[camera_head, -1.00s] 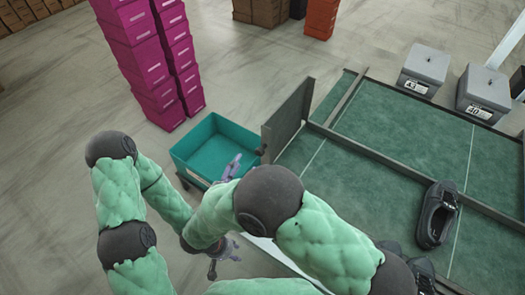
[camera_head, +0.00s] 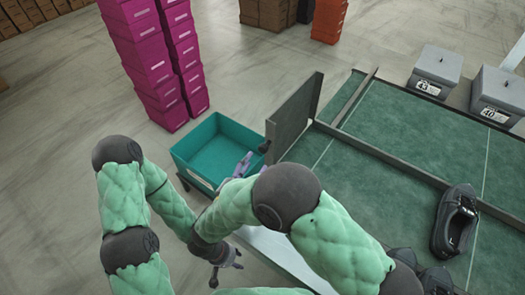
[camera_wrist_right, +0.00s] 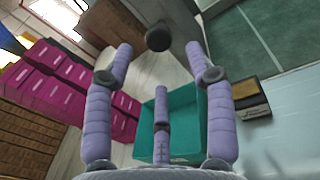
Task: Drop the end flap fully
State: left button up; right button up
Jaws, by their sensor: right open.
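The end flap (camera_head: 297,115) is a grey panel standing up at the near left end of the green-topped line (camera_head: 370,185). A dark round knob (camera_head: 264,146) sticks out of its outer face. My right gripper (camera_head: 245,163) is open just short of the knob, with part of it hidden by my arm. In the right wrist view, the knob (camera_wrist_right: 158,38) shows between and beyond the spread fingers, apart from them. The grey flap (camera_wrist_right: 178,22) is behind it. My left gripper (camera_head: 227,268) hangs low, away from the flap, its fingers spread and empty.
A black shoe (camera_head: 455,222) lies on the line. Grey lidded boxes (camera_head: 436,72) stand at its far side.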

aim_at(261, 152)
jog(key=x, duration=0.7)
jog(key=shift+w+b, duration=0.15)
jog(key=shift+b, duration=0.15)
grip_shut()
